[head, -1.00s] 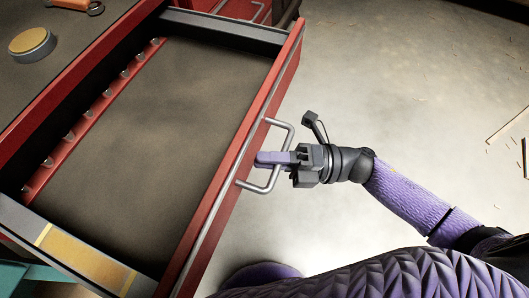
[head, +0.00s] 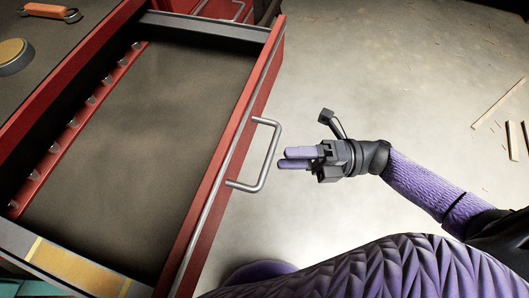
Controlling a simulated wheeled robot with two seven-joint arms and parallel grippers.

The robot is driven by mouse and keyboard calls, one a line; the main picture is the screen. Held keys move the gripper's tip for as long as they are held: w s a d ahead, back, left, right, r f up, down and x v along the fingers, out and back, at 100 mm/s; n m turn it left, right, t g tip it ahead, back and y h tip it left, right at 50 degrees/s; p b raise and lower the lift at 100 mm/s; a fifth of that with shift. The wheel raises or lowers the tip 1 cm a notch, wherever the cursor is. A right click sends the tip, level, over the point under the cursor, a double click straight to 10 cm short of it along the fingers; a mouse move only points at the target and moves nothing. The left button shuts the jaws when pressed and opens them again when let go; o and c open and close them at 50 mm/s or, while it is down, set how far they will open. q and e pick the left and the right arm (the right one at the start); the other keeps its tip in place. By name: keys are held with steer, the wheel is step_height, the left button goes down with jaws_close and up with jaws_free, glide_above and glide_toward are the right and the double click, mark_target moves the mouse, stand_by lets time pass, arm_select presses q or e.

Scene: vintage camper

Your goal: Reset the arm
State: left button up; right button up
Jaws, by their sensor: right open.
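My right gripper (head: 297,158) is in the head view, to the right of an open red drawer (head: 236,140). Its purple fingers are open with a small gap, hold nothing and point left. The drawer's metal handle (head: 270,155) is just left of the fingertips, and the two look apart. My right arm reaches in from the lower right. My left gripper is not in view.
The pulled-out drawer looks empty, with a row of small metal pegs (head: 73,122) along its far side. A round tin (head: 14,57) and an orange-handled tool (head: 48,11) lie on the top left surface. The floor (head: 390,70) is mostly clear, with wood strips (head: 497,104) at right.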

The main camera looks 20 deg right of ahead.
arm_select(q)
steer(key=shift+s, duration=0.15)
arm_select(e)
steer(key=v, duration=0.3)
steer(key=shift+d, duration=0.3)
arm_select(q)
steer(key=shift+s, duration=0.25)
arm_select(e)
steer(key=shift+f, duration=0.1)
